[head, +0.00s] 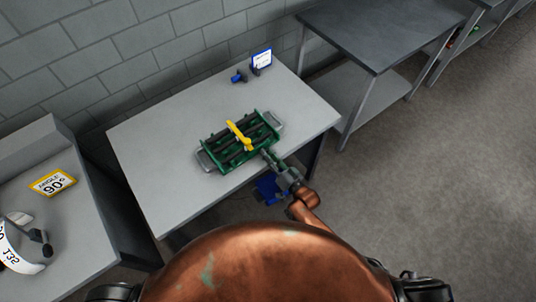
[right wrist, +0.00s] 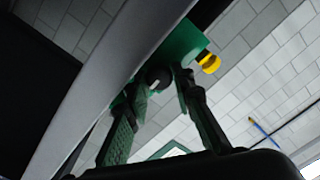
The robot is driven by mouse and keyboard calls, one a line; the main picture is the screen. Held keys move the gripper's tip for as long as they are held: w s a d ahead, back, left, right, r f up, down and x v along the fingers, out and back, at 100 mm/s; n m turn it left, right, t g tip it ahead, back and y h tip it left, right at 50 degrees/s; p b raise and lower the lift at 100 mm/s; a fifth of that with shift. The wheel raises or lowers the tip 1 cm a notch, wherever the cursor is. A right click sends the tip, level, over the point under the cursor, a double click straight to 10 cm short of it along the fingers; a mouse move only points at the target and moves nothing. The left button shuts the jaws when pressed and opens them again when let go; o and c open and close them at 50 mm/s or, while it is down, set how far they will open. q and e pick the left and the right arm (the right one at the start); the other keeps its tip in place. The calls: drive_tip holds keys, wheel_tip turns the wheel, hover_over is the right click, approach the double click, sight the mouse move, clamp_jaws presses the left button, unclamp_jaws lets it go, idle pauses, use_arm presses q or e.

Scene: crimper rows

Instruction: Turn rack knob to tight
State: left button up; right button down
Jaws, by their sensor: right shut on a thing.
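The green rack (head: 217,163) with dark bars lies on the light grey table, with a yellow lever (head: 240,136) across its middle and grey handles at its ends. My right gripper (head: 267,154) reaches the rack's near right side. In the right wrist view, the rack's green end (right wrist: 183,45) is close, with a yellow part (right wrist: 209,62) beyond. A dark round knob with a pale face (right wrist: 158,78) sits between the fingertips of my right gripper (right wrist: 162,84), which is shut on it. I cannot read the knob's setting. My left gripper is out of view.
The table (head: 165,130) is clear around the rack. A small blue item (head: 238,76) and a blue-framed sign (head: 262,60) stand at its back. A blue object (head: 268,187) shows below its near edge. A dark-topped bench (head: 380,30) stands right; a bench with a 90° sign (head: 53,183) stands left.

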drive_tip(key=c, duration=1.7)
unclamp_jaws()
